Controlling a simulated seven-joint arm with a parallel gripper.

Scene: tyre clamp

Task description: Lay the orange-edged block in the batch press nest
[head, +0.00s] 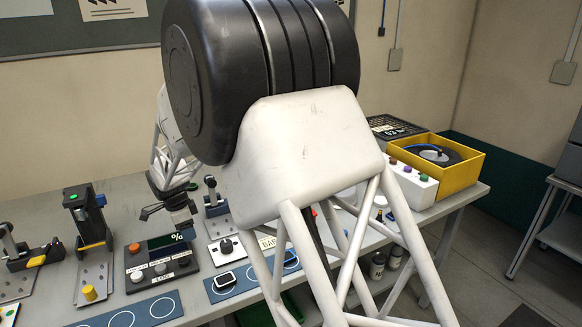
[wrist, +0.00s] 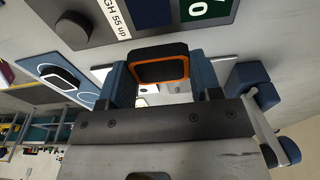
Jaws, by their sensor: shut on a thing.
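The orange-edged block (wrist: 160,66), dark with an orange rim, sits between the two blue-grey fingers of my gripper (wrist: 165,80) in the wrist view. My gripper is shut on it. In the head view my gripper (head: 172,212) hangs above the back part of the bench, left of the black and white arm links. The block cannot be made out there. A tall dark press-like fixture (head: 90,235) with a green top stands to the left of my gripper. No label shows which fixture is the batch press, and I cannot make out its nest.
A control box (head: 160,262) with a % display stands just in front of my gripper. Blue mats with white circles (head: 150,310) lie along the front, one holding a dark-topped piece (head: 225,280). A lever clamp (head: 22,250) is far left. A yellow bin (head: 455,175) is at right.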

